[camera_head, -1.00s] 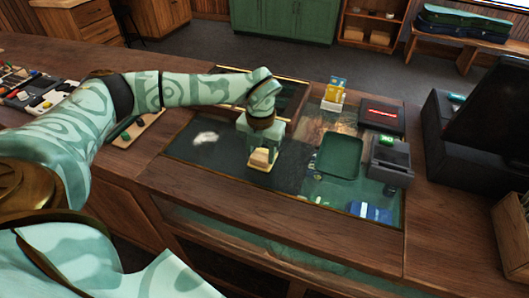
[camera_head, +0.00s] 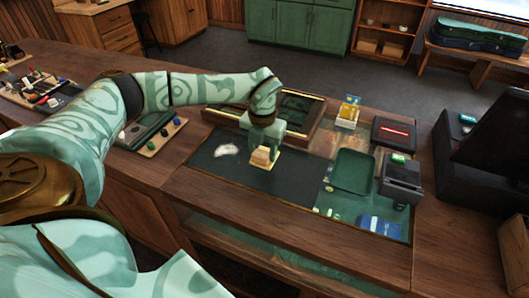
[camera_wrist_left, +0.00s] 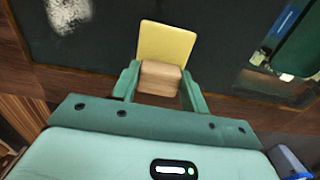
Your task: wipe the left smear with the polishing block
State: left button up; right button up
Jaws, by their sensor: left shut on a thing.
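My left gripper (camera_head: 264,140) is shut on the polishing block (camera_head: 263,157), a wooden block with a pale yellow pad. In the left wrist view the block's wood (camera_wrist_left: 160,78) sits between the two fingers, and its yellow pad (camera_wrist_left: 166,42) extends beyond them. The left smear (camera_head: 226,150) is a whitish patch on the dark counter panel, left of the block and apart from it. It also shows in the left wrist view (camera_wrist_left: 68,12). I cannot tell whether the pad touches the panel. My right gripper is not in view.
A green tray (camera_head: 353,171) lies right of the block, with a card machine (camera_head: 401,180) beyond it. A card holder (camera_head: 348,112) and a framed case (camera_head: 290,112) stand behind. Tools (camera_head: 158,138) lie left. The dark panel (camera_head: 215,174) is clear around the smear.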

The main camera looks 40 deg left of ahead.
pick_arm(q)
notch_tip(320, 180, up, 2)
jog(key=shift+a+r+p, duration=0.1)
jog(key=shift+a+p, duration=0.05)
jog(key=shift+p, duration=0.55)
jog(key=shift+r+p, duration=0.7)
jog(key=shift+f, duration=0.1)
jog(key=shift+d, duration=0.2)
